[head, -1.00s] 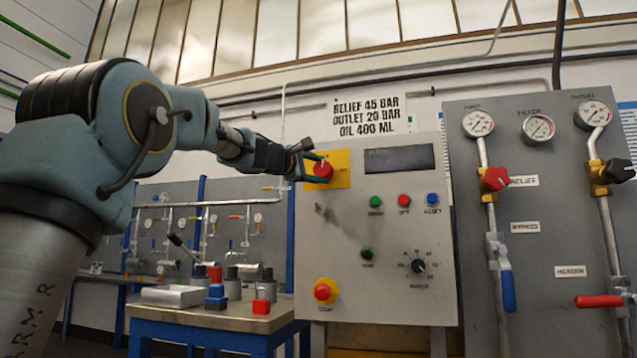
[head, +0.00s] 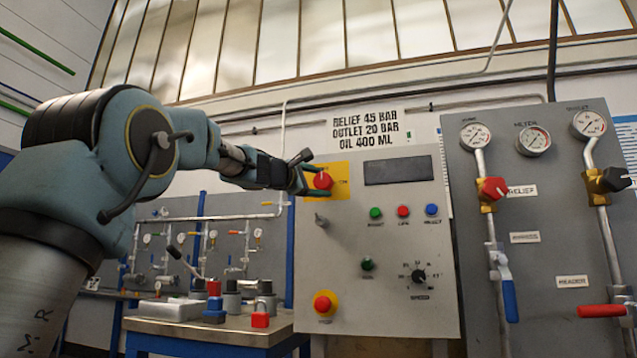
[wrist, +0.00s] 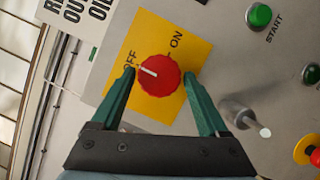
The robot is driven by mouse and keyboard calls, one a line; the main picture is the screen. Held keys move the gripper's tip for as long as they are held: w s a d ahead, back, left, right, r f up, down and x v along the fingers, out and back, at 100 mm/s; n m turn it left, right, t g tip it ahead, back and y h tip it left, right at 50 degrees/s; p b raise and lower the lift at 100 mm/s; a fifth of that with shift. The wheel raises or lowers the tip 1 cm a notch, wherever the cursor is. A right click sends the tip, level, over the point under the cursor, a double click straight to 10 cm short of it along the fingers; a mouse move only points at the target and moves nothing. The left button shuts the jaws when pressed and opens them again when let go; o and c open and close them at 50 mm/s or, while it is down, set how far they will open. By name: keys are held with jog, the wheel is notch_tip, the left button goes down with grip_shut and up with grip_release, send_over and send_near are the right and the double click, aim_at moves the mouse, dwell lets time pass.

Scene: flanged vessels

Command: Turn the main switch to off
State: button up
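The main switch is a round red knob (head: 323,181) on a yellow plate (wrist: 185,108) at the upper left of the grey control panel. In the wrist view the knob (wrist: 163,78) has a white mark pointing left, towards the OFF label (wrist: 130,62). The ON label (wrist: 176,40) is at its upper right. My gripper (head: 309,180) is in front of the knob. Its green fingers stand apart on either side of the knob in the wrist view (wrist: 159,76), with thin gaps showing. How deep the fingertips reach is hard to tell.
A metal toggle (head: 321,220) sticks out just below the plate. Push buttons (head: 403,211), a display (head: 398,170) and a red emergency stop (head: 323,303) share the panel. A workbench (head: 215,331) with small parts stands at lower left. Gauges and valves are on the right board.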

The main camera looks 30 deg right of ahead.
jog(key=shift+o, duration=1)
jog(key=shift+s+a, duration=0.1)
jog(key=shift+a, duration=0.05)
jog(key=b+v, duration=0.2)
jog(key=v, duration=0.8)
jog(key=shift+a, duration=0.25)
jog(key=shift+f, duration=0.1)
